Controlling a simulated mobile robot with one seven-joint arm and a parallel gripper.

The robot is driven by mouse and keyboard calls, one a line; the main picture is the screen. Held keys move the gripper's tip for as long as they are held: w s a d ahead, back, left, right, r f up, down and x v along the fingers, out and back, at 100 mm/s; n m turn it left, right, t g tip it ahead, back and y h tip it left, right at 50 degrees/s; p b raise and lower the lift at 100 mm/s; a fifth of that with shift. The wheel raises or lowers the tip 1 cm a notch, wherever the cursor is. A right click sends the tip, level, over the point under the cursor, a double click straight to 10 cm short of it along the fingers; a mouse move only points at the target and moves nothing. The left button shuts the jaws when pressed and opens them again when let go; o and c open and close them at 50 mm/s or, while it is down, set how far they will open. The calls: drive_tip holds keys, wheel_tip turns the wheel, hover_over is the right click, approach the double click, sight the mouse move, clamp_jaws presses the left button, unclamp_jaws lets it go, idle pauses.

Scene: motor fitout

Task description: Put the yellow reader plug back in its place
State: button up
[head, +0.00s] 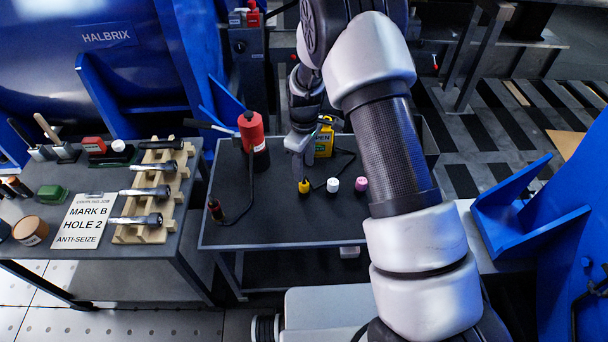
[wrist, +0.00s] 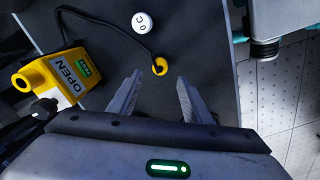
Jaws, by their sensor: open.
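The yellow reader plug (head: 304,187) stands on the dark table top in the head view. In the wrist view the plug (wrist: 159,66) shows between and just beyond my fingertips, with a black cable running to it. My gripper (wrist: 160,76) is open and empty; in the head view it (head: 298,170) hangs above and behind the plug. The yellow reader (head: 324,142) stands behind and to the right of it.
A white cap (head: 333,185) and a pink cap (head: 361,184) stand right of the plug. A red cylindrical tool (head: 252,138) with a cable is at left. A wooden rack (head: 140,233) of tools and a sign board (head: 83,221) fill the left table. The front table is mostly clear.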

wheel_tip(320, 180, up, 10)
drive_tip(key=p, duration=0.1)
idle(0.5)
